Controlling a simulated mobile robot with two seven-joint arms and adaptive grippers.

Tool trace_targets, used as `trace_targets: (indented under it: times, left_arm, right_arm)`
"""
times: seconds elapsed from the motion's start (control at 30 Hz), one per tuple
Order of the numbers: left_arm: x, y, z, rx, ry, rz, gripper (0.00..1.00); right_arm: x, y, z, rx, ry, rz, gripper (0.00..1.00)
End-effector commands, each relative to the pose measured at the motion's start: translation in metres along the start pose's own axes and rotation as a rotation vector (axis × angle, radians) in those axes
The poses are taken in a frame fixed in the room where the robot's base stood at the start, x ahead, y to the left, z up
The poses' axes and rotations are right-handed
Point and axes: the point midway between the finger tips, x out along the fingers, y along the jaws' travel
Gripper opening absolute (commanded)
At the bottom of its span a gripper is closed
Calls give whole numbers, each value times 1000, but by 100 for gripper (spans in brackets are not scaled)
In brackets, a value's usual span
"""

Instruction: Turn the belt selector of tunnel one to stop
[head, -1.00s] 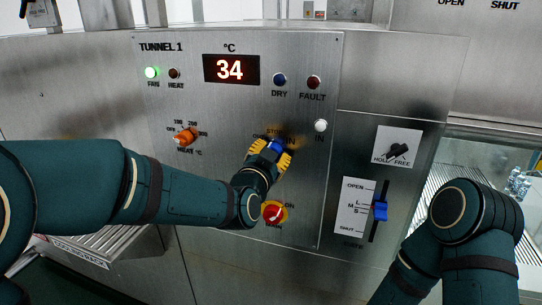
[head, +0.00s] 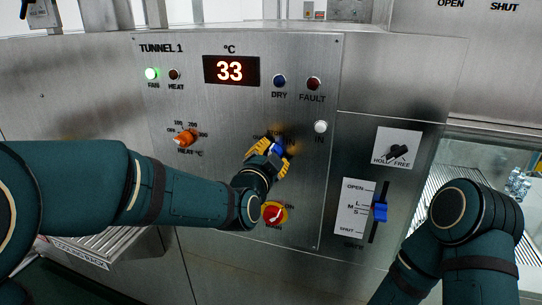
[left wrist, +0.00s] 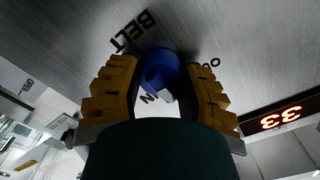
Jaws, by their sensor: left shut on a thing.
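The tunnel one panel (head: 225,115) is a steel plate headed "TUNNEL 1". The blue belt selector (head: 277,149) sits on its lower right part, largely covered by my left gripper (head: 268,160). In the left wrist view the blue selector (left wrist: 160,72) lies between the yellow fingers of my left gripper (left wrist: 158,95), which is shut on it. "BELT" and parts of other lettering show around it. The selector's pointer position cannot be clearly read. My right arm is at the lower right; its gripper is out of view.
An orange heat knob (head: 186,138) is left of the selector, and a red main switch (head: 274,213) is just below my gripper. A blue gate slider (head: 380,212) and a black hold/free switch (head: 397,151) are to the right. The display (head: 231,69) reads 33.

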Motion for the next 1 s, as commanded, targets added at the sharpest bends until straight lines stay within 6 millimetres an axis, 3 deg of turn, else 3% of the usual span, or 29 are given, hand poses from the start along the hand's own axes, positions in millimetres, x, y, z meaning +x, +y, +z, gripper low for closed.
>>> trace_targets:
  times: [0.1,0.13,0.2,0.23,0.67,1.0]
  left_arm:
    - [0,-1,-1,-1,3,-3,2]
    - [0,-1,-1,-1,3,-3,47]
    - [0,-1,-1,-1,3,-3,72]
    - [0,-1,-1,-1,2,-3,74]
    - [-9,-1,-1,-3,1,0,74]
    - [-74,-1,-2,-4,4,-1,74]
  right_arm:
    - [0,0,0,0,0,0,72]
    - [0,0,0,0,0,0,72]
    - [0,0,0,0,0,0,72]
    - [0,0,0,0,0,0,72]
    - [0,0,0,0,0,0,72]
    - [0,0,0,0,0,0,72]
